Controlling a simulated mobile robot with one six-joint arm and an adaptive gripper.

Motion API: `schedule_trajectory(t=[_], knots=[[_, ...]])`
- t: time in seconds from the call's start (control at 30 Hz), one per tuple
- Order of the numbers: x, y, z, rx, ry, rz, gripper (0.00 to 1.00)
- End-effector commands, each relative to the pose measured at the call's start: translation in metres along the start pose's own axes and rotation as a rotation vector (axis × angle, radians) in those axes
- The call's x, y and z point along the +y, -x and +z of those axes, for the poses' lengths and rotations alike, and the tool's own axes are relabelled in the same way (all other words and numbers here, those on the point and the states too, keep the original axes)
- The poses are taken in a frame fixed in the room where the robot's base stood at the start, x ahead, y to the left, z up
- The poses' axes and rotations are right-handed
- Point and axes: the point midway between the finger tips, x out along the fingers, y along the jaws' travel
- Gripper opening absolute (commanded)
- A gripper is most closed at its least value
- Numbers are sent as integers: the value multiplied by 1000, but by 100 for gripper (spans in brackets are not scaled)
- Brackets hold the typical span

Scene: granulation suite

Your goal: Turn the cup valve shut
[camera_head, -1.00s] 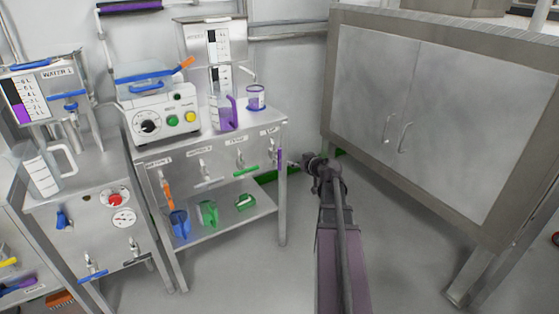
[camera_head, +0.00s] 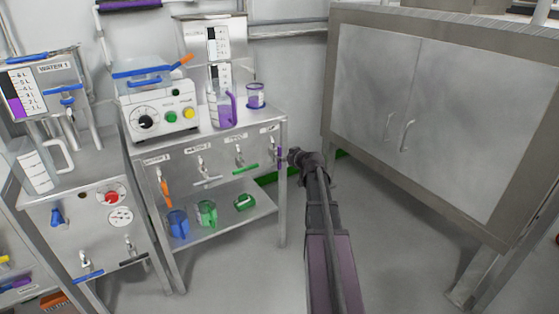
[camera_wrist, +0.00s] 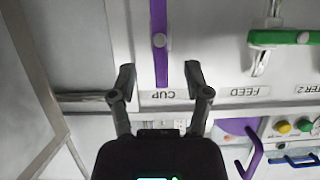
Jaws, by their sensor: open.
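The cup valve's purple handle (camera_head: 279,157) hangs vertically at the right end of the front panel of the steel bench (camera_head: 215,147). In the wrist view the purple handle (camera_wrist: 160,45) runs upright above an upside-down CUP label (camera_wrist: 163,95). My gripper (camera_wrist: 161,78) is open. Its two fingers stand apart, one on each side of the handle's end, with a gap on both sides. In the head view my gripper (camera_head: 288,156) is just right of the handle and partly covers that corner.
The FEED valve's green handle (camera_wrist: 285,37) lies horizontally beside the cup valve. A purple-handled jug (camera_head: 223,109) and a small purple-marked cup (camera_head: 255,96) stand on the bench top. A large steel cabinet (camera_head: 430,110) stands to the right. Open floor lies between.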

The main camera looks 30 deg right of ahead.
Motion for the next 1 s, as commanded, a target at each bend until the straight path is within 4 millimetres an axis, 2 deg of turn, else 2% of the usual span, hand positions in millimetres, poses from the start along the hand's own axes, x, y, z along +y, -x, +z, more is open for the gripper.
schedule_trajectory(t=[0.03,0.1,0.3,0.5,0.8,1.0], knots=[[1,-12,2,0,1,-1,63],[1,-21,2,0,1,-1,63],[0,-40,1,0,0,-1,63],[0,-47,0,0,0,0,63],[0,-47,0,0,0,0,63],[0,-47,0,0,0,0,3]])
